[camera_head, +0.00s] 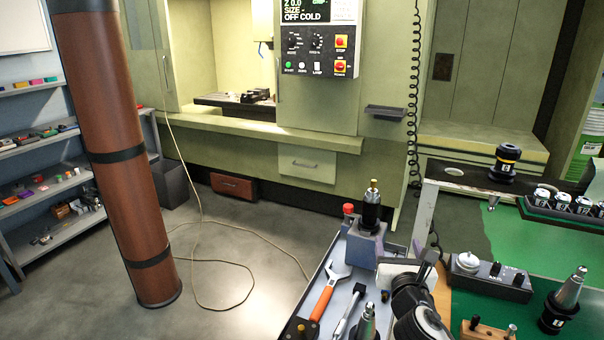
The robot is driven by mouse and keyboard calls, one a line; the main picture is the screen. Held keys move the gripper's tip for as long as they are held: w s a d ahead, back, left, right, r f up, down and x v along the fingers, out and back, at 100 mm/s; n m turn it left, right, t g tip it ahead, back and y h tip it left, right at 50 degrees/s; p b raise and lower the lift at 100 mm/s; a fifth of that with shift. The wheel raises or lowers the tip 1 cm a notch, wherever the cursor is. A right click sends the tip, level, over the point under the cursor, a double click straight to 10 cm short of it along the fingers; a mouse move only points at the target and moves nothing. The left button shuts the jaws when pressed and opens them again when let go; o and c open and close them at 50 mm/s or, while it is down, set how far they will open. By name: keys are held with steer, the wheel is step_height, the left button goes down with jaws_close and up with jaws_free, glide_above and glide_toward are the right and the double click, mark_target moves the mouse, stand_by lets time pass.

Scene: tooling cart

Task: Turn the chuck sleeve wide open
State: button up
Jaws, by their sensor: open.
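A black chuck (371,211) stands upright in a blue-grey block (366,246) on the tooling cart. Its sleeve is the dark upper body, and a brass-coloured tip (373,187) sticks up from it. How far the sleeve is turned cannot be seen. My gripper (405,262) is open, just to the right of the block and lower in the picture than the sleeve. It appears apart from the sleeve. My dark arm links hide part of the cart behind it.
An orange-handled wrench (325,295) lies on the cart (317,272), left of my arm. A red knob (348,208) is left of the chuck. A green-topped bench (520,235) with tool holders stands at right.

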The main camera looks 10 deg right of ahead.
steer(key=w+a+r+m+t+y, duration=0.1)
steer(key=w+a+r+m+t, duration=0.1)
steer(key=w+a+r+m, duration=0.2)
steer(key=w+a+r+m+t+y, duration=0.2)
steer(key=w+a+r+m, duration=0.2)
steer(key=a+r+m, duration=0.7)
steer(key=shift+w+a+r, duration=0.15)
steer(key=shift+a+r, duration=1.35)
steer(key=shift+a, duration=1.3)
